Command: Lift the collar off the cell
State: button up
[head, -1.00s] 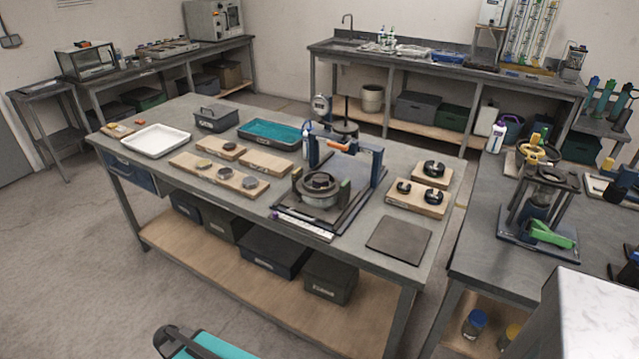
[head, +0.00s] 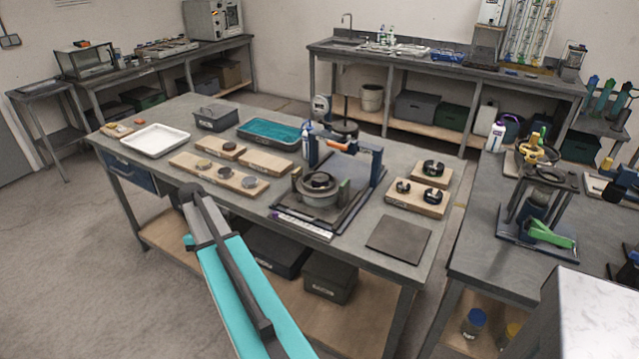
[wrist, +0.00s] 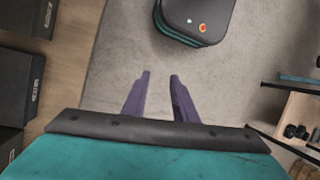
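The cell (head: 319,197) is a squat grey round body on a dark base plate on the middle table. A dark ring-like piece (head: 318,180), which looks like the collar, sits on its top; its edges are too small to make out. My gripper (wrist: 160,75) shows in the wrist view with its two purple fingers apart and nothing between them. It points at the floor, away from the cell. In the head view my teal arm rises at the table's front edge, left of the cell; the gripper cannot be made out there.
A blue frame with an orange bar (head: 368,146) stands behind the cell. A wooden board (head: 415,204) with black rings lies to the right, a board with discs (head: 214,178) to the left. A dark square mat (head: 398,239) lies front right. Boxes (wrist: 24,75) sit on the lower shelf.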

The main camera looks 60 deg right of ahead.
jog(key=s+d+r+m+t+h, duration=0.15)
jog(key=s+d+r, duration=0.25)
jog(key=d+r, duration=0.85)
jog(key=s+d+r+m+t, duration=0.2)
jog(key=s+d+r, duration=0.2)
jog(key=d+r, duration=0.8)
jog(key=s+d+r+m, duration=0.1)
jog(key=s+d+r, duration=0.4)
jog(key=s+r, duration=0.2)
jog(key=shift+d+r+m+h, duration=0.25)
jog(key=shift+r+m+h, duration=0.1)
jog(key=shift+r, duration=0.6)
jog(key=shift+f+t, duration=0.1)
jog(key=shift+t, duration=0.15)
jog(key=shift+f+p, duration=1)
jog(key=shift+f, duration=3.25)
